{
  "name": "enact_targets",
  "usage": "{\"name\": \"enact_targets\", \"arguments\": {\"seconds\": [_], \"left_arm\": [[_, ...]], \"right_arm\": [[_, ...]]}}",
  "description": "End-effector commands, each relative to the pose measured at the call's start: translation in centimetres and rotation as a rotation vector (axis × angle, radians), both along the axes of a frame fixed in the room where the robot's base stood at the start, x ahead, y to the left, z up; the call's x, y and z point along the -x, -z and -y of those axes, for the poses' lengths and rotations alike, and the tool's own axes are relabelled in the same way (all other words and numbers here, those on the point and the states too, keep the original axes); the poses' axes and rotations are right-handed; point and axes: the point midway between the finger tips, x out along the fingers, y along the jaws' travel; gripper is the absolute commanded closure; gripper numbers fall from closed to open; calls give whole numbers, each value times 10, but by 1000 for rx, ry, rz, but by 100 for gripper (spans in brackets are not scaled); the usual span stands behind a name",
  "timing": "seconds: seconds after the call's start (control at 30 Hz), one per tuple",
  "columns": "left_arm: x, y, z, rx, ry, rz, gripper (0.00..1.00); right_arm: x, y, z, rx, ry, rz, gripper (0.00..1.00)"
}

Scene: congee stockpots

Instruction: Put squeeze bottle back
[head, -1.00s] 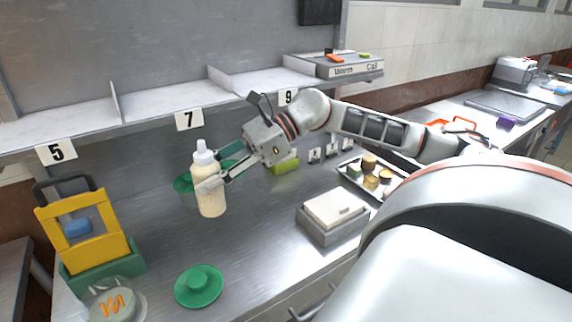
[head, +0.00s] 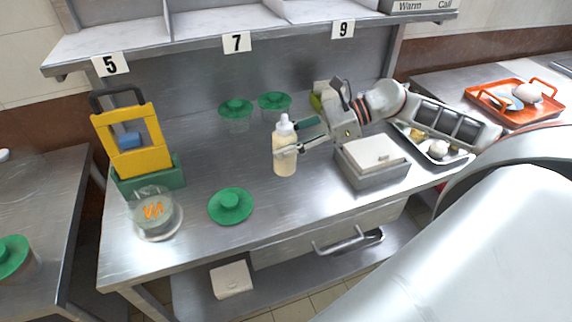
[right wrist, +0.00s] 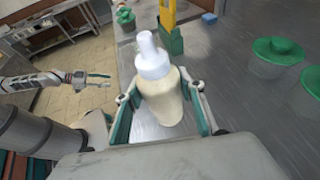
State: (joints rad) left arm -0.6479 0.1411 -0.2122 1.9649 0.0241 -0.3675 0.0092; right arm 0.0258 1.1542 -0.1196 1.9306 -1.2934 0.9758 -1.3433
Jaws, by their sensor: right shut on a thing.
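The squeeze bottle (head: 285,158), cream-coloured with a white cap and nozzle, is upright over the steel counter (head: 255,255). My right gripper (head: 286,148) is shut on its body from the right. I cannot tell whether the base touches the counter. In the right wrist view the bottle (right wrist: 163,98) is between the two green-padded fingers, nozzle tilted away. My left gripper (right wrist: 104,80) shows only in the right wrist view, at the far left, with its fingers apart, empty and away from the bottle.
Two green-lidded containers (head: 236,108) stand behind the bottle. A green lid (head: 230,205) lies front left, beside a clear jar (head: 153,210) and a yellow-green rack (head: 135,145). A grey box (head: 372,162) and food tray (head: 435,146) are right. Numbered shelves hang above.

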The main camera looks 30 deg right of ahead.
Motion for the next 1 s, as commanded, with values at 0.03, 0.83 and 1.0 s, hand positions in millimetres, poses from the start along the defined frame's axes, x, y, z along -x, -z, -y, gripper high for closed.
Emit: {"name": "enact_targets", "arguments": {"seconds": [0.03,0.83,1.0], "left_arm": [[0,-1,0,0,0,0,60],[1,-2,0,0,-1,-3,60],[0,-1,0,0,-1,-1,60]], "right_arm": [[-1,10,0,-5,3,-2,72],[-1,80,0,-1,1,2,72],[0,82,0,0,0,1,72]]}}
